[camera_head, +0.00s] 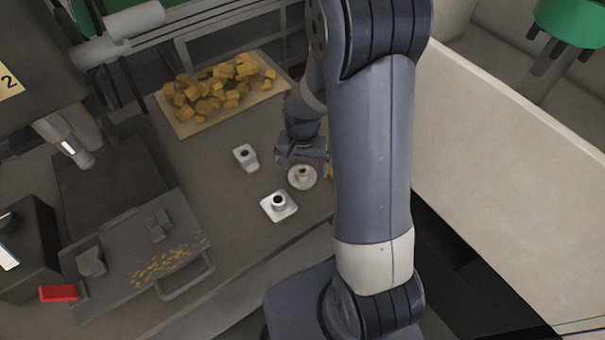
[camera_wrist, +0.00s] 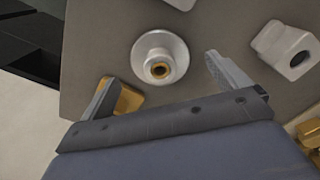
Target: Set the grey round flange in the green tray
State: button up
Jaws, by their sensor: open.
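The grey round flange (camera_head: 302,179) stands on the table just below my gripper (camera_head: 304,160) in the head view, partly covered by it. In the wrist view the flange (camera_wrist: 145,50) has a wide round base, a raised hub and a brass-coloured bore. My gripper (camera_wrist: 158,70) is open, with its two fingers on either side of the flange and gaps to both. Nothing is held. I cannot make out a green tray in either view.
A square-based flange (camera_head: 279,207) and a pale block with a hole (camera_head: 246,158) stand nearby. A board of yellow-brown chunks (camera_head: 222,93) lies behind. A brass-coloured piece (camera_wrist: 129,100) is beside the left finger. A pale wall-like edge (camera_head: 500,150) runs along the right.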

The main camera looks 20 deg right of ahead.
jog(key=shift+f, duration=1.45)
jog(key=shift+c, duration=0.4)
jog(key=c, duration=1.2)
